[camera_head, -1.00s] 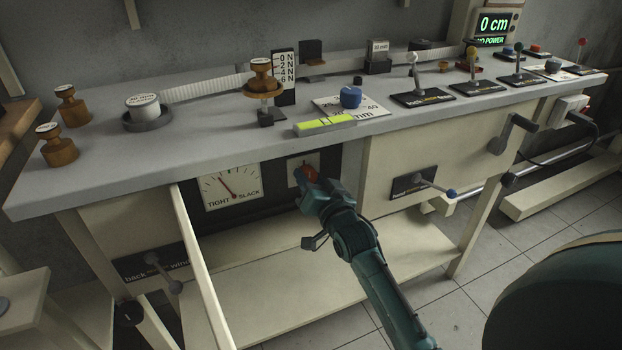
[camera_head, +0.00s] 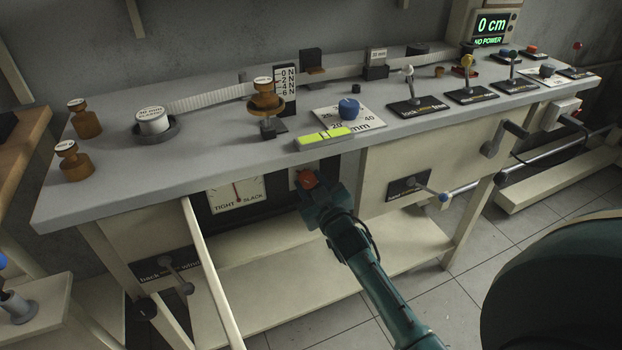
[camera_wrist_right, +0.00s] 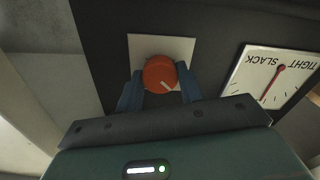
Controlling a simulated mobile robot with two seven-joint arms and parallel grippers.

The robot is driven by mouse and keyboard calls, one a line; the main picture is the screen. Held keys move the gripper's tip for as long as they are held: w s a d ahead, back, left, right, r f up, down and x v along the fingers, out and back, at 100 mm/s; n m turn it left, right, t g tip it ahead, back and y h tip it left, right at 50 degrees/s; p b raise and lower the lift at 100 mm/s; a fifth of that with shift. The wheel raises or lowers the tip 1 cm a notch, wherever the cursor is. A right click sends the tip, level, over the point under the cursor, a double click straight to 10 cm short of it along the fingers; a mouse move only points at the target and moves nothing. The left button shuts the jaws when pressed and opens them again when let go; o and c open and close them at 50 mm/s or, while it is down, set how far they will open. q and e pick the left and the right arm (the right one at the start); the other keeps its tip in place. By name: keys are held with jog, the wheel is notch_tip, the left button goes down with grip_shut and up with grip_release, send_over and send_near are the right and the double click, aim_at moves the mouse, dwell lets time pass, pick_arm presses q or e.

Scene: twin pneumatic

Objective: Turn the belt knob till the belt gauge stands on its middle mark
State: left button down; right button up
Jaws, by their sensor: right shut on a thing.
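In the head view the knob (camera_head: 306,179) shows under the bench's front edge. My right gripper (camera_wrist_right: 159,88) is shut on it, one blue finger on each side. The belt gauge (camera_head: 222,196), a white dial marked TIGHT and SLACK, is left of the knob. The gauge (camera_wrist_right: 245,80) appears upside down in the wrist view. My left gripper is not visible.
The bench top (camera_head: 215,158) overhangs the knob and gauge. A pale slanting bar (camera_head: 208,262) stands in front, left of the gauge. A hand lever with a blue end (camera_head: 443,197) is to the right. A yellow-green level (camera_head: 323,138) lies on the bench above.

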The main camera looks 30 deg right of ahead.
jog(key=shift+r+n, duration=0.1)
jog(key=shift+n, duration=0.5)
jog(key=shift+n+p, duration=0.3)
jog(key=shift+n, duration=0.4)
jog(key=o, duration=1)
